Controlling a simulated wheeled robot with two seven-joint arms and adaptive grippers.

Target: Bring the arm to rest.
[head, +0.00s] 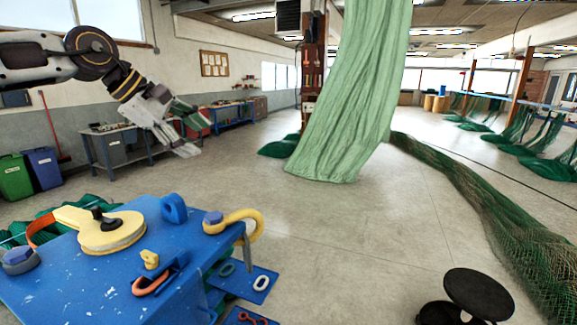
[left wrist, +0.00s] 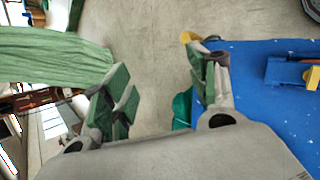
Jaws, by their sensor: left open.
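My left gripper (head: 188,132) is raised above and behind the blue bench, at the end of the arm coming in from the upper left. Its fingers are spread with nothing between them. The left wrist view also shows the two green-padded fingers (left wrist: 160,95) wide apart, with bare floor between them. The blue bench top (head: 60,270) is below and apart from the gripper. My right gripper does not show in either view.
The bench holds a yellow round piece (head: 110,235), a yellow hook (head: 240,218) and a blue lug (head: 174,208). A green net (head: 350,100) hangs at centre. A black stool (head: 478,292) stands front right. A long net (head: 480,210) lies right. The middle floor is clear.

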